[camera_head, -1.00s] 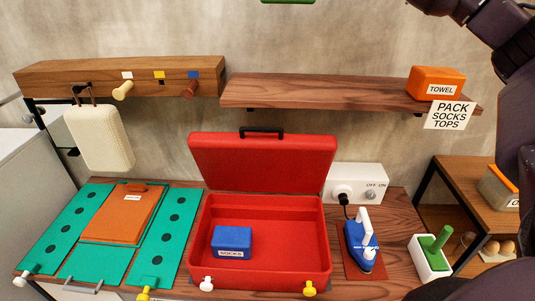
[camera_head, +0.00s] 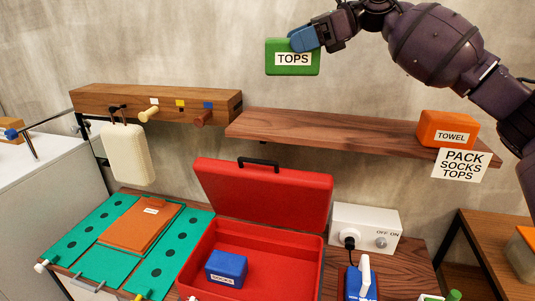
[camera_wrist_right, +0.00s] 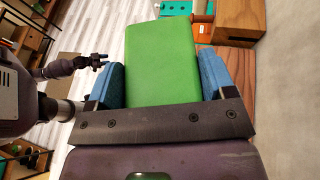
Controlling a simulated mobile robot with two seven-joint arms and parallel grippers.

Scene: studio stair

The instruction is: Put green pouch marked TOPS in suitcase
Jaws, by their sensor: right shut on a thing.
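The green pouch marked TOPS (camera_head: 292,70) is held high in front of the wall, above and behind the suitcase. My right gripper (camera_head: 304,40) is shut on it; the right wrist view shows the pouch (camera_wrist_right: 160,65) between the two blue fingers. The red suitcase (camera_head: 208,252) stands open on the table below, lid leaning back. The blue pouch marked SOCKS (camera_head: 228,264) lies inside it at the left; the rest of the visible floor is bare. The suitcase's front is cut off. My left gripper (camera_wrist_right: 97,62) appears small in the right wrist view; its opening is unclear.
A wooden shelf (camera_head: 350,131) holds an orange TOWEL pouch (camera_head: 447,130), with a paper list (camera_head: 460,165) below. A peg rail (camera_head: 160,102) carries a cream bag (camera_head: 127,153). A folding board (camera_head: 85,235) lies left of the suitcase; an iron (camera_head: 358,280) and socket box (camera_head: 365,229) are right.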

